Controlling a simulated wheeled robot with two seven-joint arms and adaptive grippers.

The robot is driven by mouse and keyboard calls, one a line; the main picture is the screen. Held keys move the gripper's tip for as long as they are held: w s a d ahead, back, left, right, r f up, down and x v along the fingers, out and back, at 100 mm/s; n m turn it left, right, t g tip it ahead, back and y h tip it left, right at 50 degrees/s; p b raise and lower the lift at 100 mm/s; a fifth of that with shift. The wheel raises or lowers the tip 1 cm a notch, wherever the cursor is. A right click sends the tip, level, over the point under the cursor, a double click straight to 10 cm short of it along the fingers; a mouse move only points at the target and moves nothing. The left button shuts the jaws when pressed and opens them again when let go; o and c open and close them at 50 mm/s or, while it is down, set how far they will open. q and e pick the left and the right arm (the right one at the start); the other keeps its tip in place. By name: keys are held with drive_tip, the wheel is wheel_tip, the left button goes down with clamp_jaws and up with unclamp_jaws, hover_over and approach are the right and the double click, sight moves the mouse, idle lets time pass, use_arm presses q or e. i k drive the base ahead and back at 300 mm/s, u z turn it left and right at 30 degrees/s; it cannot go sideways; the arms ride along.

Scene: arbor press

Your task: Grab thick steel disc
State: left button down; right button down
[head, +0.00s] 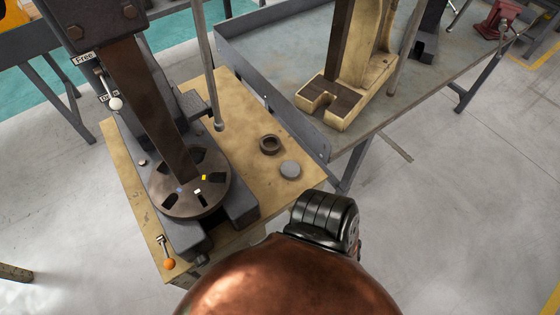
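A small grey steel disc (290,169) lies flat near the right edge of the tan work surface (262,188). Its top is round and plain; its thickness is hard to judge from above. A large copper-coloured rounded part of my own arm fills the bottom middle of the head view. A glossy black ribbed part, which looks like the back of my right gripper (322,218), sits just below and right of the disc in the picture, apart from it. Its fingertips are hidden. My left gripper is not in view.
A dark ring (270,145) with a hole lies just behind the disc. The arbor press (150,110), with its slotted round plate (190,183), stands to the left. A grey bench (300,50) with a raised lip carries a cream press frame (362,75) at upper right.

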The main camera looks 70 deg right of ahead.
sight(289, 170)
drive_tip(key=z, duration=1.85)
